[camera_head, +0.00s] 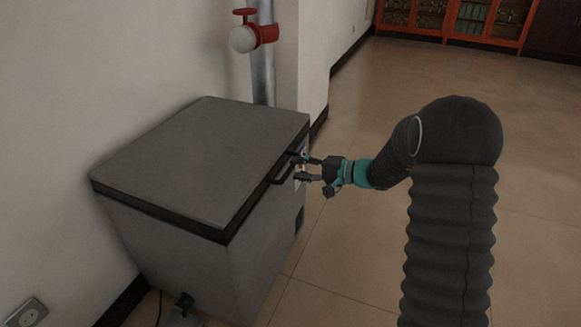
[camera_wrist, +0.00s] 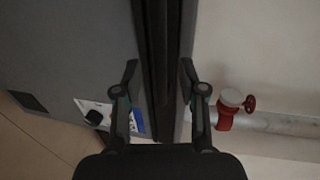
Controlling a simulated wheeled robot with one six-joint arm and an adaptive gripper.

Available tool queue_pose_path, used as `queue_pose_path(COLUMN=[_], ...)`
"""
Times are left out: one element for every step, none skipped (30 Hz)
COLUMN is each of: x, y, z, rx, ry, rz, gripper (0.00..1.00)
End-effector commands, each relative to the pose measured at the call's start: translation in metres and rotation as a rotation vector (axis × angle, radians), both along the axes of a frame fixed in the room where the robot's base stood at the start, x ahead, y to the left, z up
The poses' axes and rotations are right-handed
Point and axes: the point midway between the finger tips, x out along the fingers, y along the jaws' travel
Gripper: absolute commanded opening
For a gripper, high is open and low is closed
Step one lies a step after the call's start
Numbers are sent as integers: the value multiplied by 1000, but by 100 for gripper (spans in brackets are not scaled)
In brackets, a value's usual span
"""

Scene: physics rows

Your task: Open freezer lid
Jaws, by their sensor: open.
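The chest freezer (camera_head: 185,262) stands against the wall in the head view. Its grey lid (camera_head: 205,155) lies flat and closed, with a dark rim. A black bar handle (camera_head: 279,174) sits at the lid's right-hand edge. My gripper (camera_head: 299,167) is at that handle, coming from the right, with its fingers apart. In the wrist view, the open gripper (camera_wrist: 158,68) has one finger on each side of the dark handle and rim band (camera_wrist: 158,35). I cannot tell whether either finger touches the handle.
A pipe with a red valve (camera_head: 265,35) rises behind the freezer; the valve also shows in the wrist view (camera_wrist: 226,120). A wall socket (camera_head: 27,312) is at the lower left. An orange cabinet (camera_head: 460,20) stands far back. The tiled floor (camera_head: 370,90) to the right is clear.

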Motion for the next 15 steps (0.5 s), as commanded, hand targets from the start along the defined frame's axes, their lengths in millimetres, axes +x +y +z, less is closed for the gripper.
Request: queue_pose_path(x=[2,3,5,6,7,9,9,10,10,10,11,11,11,11,11], y=[8,12,16,19,21,24,26,27,29,30,30,31,31,31,31], z=[-1,-2,-3,-4,-5,-5,-5,-6,-6,-6,-6,-7,-7,-7,-7], rx=[0,0,-1,-1,0,0,0,0,0,0,0,0,0,0,0], ry=[1,1,1,1,0,0,0,-1,-1,-1,-1,-1,-1,-1,-1], rz=[3,3,3,2,1,1,1,1,1,1,1,1,1,1,0], gripper=[41,41,41,41,41,41,41,41,41,41,41,41,41,41,41])
